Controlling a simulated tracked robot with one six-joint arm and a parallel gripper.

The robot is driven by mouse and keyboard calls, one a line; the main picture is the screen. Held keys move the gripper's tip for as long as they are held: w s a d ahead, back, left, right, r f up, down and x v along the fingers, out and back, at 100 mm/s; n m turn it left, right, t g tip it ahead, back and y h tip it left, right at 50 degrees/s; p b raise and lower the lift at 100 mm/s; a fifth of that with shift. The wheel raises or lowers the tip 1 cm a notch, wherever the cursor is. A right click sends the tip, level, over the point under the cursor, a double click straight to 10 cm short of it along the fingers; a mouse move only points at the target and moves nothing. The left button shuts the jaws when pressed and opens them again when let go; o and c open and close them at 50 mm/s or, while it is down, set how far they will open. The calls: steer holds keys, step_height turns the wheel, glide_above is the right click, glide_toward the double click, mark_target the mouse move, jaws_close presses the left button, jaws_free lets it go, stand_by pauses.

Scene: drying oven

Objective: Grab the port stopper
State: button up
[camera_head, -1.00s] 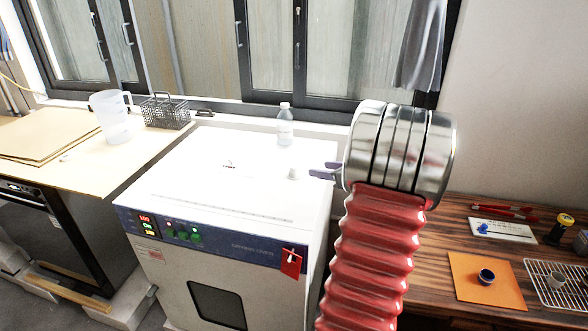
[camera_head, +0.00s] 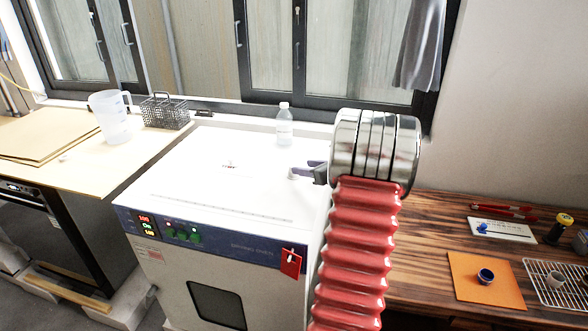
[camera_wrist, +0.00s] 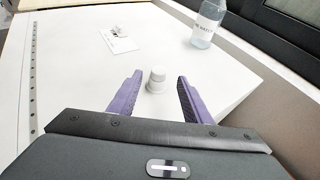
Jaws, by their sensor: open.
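The port stopper (camera_wrist: 157,80) is a small white stepped plug standing upright on the white top of the drying oven (camera_head: 215,185). In the wrist view my gripper (camera_wrist: 160,82) is open, with its two purple fingers on either side of the stopper. A gap shows between the stopper and each finger, so neither seems to touch it. In the head view my gripper (camera_head: 308,168) is at the right edge of the oven top, and its fingers hide most of the stopper.
A clear bottle (camera_head: 284,125) stands behind, near the window; it also shows in the wrist view (camera_wrist: 208,24). A small white card (camera_wrist: 120,38) lies on the oven top. A jug (camera_head: 112,117) and wire basket (camera_head: 165,111) stand on the left bench. The oven top's left side is clear.

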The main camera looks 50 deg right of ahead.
mark_target(292, 165)
steer(key=shift+w, duration=0.15)
steer(key=shift+x, duration=2.6)
steer(key=shift+a, duration=0.1)
steer(key=c, duration=1.1)
steer(key=shift+r, duration=0.2)
steer(key=shift+c, duration=0.2)
step_height(292, 165, up, 10)
steer(key=shift+f, duration=0.15)
